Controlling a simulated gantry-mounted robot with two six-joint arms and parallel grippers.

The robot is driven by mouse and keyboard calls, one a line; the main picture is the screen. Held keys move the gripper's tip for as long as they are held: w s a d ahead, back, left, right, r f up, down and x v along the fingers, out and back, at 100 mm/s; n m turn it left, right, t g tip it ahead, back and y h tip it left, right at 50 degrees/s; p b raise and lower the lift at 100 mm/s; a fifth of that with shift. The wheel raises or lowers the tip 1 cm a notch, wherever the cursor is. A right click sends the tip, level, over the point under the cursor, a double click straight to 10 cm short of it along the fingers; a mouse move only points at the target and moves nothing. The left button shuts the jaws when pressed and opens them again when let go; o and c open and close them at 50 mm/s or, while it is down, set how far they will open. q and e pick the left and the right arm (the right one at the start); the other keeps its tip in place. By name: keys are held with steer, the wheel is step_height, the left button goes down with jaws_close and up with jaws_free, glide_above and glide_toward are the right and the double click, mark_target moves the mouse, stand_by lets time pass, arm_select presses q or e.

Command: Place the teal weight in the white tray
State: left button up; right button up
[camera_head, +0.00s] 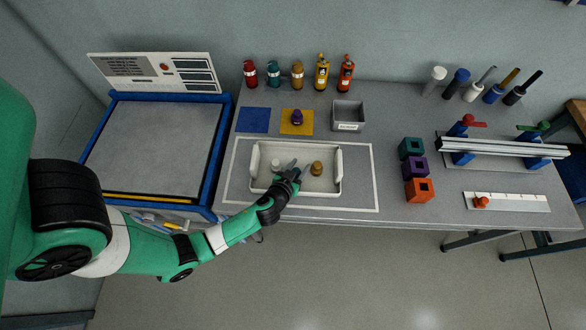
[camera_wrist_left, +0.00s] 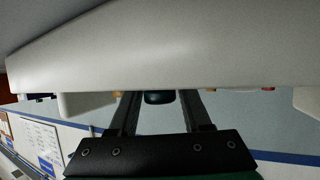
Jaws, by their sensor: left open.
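The white tray (camera_head: 342,170) sits on the bench inside a white outline; its pale wall (camera_wrist_left: 160,50) fills the upper wrist view. A brass weight (camera_head: 317,168) and a pale weight (camera_head: 276,165) stand in the tray. My left gripper (camera_head: 290,166) reaches over the tray between them, fingers open. In the left wrist view, a dark teal object (camera_wrist_left: 160,97), apparently the teal weight, shows between the fingers; the tray wall hides part of it. I cannot tell whether the fingers touch it. In the head view I cannot make it out at the gripper. My right gripper is out of view.
A purple weight (camera_head: 297,117) stands on a yellow mat (camera_head: 305,130) beside an empty blue mat (camera_head: 253,120). A grey bin (camera_head: 348,117) is behind the tray. Several bottles line the back; coloured cubes (camera_head: 417,168) stand to the right.

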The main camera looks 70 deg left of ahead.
arm_select(q)
steer(key=p+v, duration=0.1)
steer(key=v, duration=1)
steer(key=shift+s+d, duration=0.25)
steer(key=w+d+r+m+t+h, duration=0.1)
steer(key=w+d+r+t, duration=0.2)
steer(key=w+r, duration=0.6)
steer(key=w+d+r+t+h, duration=0.1)
steer(key=w+d+r+t, duration=0.3)
steer(key=r, duration=1)
steer(key=w+d+r+m+t+h, duration=0.1)
steer(key=w+r+t+h, duration=0.1)
steer(key=w+r, duration=0.75)
steer(key=s+d+r+m+t+h, duration=0.2)
steer(key=s+r+t, duration=0.1)
steer(key=r, duration=0.8)
steer(key=s+d+r+m+t+h, duration=0.2)
steer(key=s+r+m+t, duration=0.1)
steer(key=r, duration=0.8)
steer(key=s+d+r+m+t+h, duration=0.2)
steer(key=s+r, duration=0.3)
steer(key=r, duration=0.6)
steer(key=shift+r+m+t+h, duration=0.3)
steer(key=shift+t+h, duration=0.1)
steer(key=shift+t, duration=0.3)
steer(key=shift+s+d, duration=0.1)
steer(key=shift+d, duration=0.05)
